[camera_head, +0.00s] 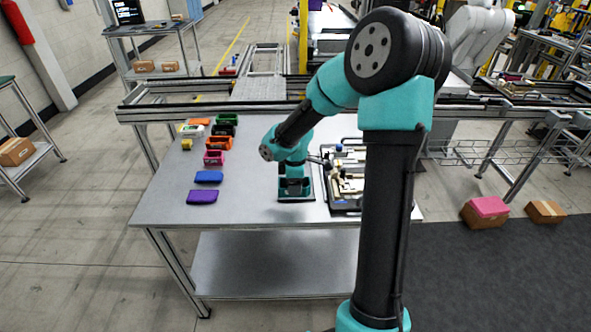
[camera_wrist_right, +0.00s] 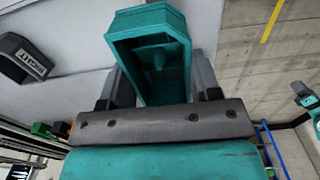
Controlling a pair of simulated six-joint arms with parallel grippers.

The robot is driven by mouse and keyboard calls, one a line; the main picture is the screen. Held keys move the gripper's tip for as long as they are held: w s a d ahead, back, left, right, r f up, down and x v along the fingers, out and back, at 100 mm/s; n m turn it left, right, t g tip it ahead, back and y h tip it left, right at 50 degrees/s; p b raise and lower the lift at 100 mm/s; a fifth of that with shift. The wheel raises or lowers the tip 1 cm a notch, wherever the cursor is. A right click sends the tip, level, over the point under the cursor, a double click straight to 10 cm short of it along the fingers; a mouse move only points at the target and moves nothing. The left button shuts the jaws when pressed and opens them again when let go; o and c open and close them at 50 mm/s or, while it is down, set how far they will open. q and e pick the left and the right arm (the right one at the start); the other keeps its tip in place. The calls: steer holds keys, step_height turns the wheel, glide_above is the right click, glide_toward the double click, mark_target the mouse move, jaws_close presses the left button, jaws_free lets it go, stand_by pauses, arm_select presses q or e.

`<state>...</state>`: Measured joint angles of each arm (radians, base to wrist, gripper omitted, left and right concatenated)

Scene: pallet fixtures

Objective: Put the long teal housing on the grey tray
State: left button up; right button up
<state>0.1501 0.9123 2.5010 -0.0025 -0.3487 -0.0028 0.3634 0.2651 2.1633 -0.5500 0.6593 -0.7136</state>
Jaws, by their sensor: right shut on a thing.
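The long teal housing (camera_head: 297,195) is at the front middle of the metal table, below my right gripper (camera_head: 294,180). In the wrist view the housing (camera_wrist_right: 151,50) shows its hollow inside between the two dark fingers (camera_wrist_right: 158,88), which are shut on it. I cannot tell whether it touches the table. A dark grey, tray-like pallet (camera_head: 344,207) with cream and metal fixtures lies just right of the housing, partly hidden by my right arm. I cannot tell if this is the grey tray. My left gripper is not in view.
Several coloured housings stand in rows on the table's left, among them purple (camera_head: 202,197), blue (camera_head: 209,177), pink (camera_head: 213,158) and orange (camera_head: 219,143). A conveyor runs behind. The table (camera_head: 245,190) is clear between the blocks and the teal housing.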

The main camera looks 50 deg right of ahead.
steer(key=w+d, duration=0.3)
steer(key=w+d+f, duration=0.1)
steer(key=w+d, duration=0.2)
steer(key=d, duration=0.1)
steer(key=w+d, duration=0.3)
steer(key=shift+d+f, duration=0.15)
steer(key=shift+w+d, duration=0.1)
steer(key=shift+w, duration=0.05)
steer(key=shift+d+f, duration=0.1)
steer(key=shift+f, duration=1.7)
steer(key=shift+f, duration=0.15)
steer(key=o, duration=1)
steer(key=shift+w, duration=0.1)
step_height(320, 180, up, 12)
steer(key=shift+r, duration=0.15)
